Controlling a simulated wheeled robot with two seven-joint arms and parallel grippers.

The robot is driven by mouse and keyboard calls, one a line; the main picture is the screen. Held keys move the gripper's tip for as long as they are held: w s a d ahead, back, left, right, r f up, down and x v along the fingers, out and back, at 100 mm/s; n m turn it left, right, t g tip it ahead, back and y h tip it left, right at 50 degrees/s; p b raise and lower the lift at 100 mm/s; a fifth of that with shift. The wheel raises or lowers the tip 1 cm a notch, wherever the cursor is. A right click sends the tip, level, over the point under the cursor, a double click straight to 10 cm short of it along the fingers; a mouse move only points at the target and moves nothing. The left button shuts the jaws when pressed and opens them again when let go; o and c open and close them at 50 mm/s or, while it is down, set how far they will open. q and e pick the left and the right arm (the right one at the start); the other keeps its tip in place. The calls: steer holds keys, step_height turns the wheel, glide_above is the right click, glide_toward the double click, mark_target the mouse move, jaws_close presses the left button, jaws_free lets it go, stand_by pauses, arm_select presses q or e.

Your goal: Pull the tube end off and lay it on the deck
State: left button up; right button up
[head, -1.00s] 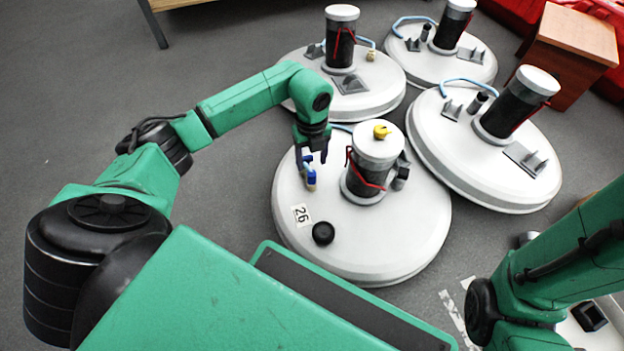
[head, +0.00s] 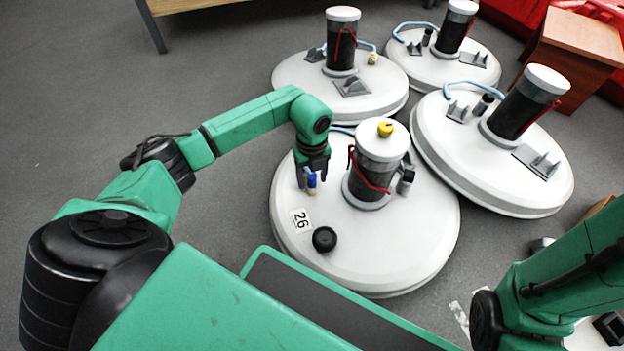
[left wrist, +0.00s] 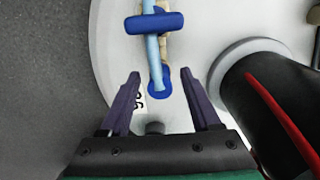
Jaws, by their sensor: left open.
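The nearest tank deck (head: 420,230) is a round white lid with a "26" label. On it, left of the dark column, stands a tan fitting (head: 311,190) with a blue part (head: 311,180) on top. My left gripper (head: 311,176) points down at this fitting, its fingers on either side. In the left wrist view a light blue tube (left wrist: 153,50) runs between a blue crosspiece (left wrist: 155,22) and a blue end piece (left wrist: 160,88). My open left gripper (left wrist: 160,73) has dark fingers apart, with clear gaps beside the tube. My right gripper is out of view.
The column (head: 372,170) with a red cord and yellow-topped white cap stands close right of my left gripper. A black knob (head: 324,239) sits at the deck's front. Free deck lies at right front. Several similar tanks and a wooden box (head: 575,45) stand behind.

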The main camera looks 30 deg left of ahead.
arm_select(q)
steer(key=shift+p, duration=0.35)
stand_by(0.6)
steer(key=shift+p, duration=0.3)
jaws_close()
steer(key=shift+r, duration=0.15)
stand_by(1.3)
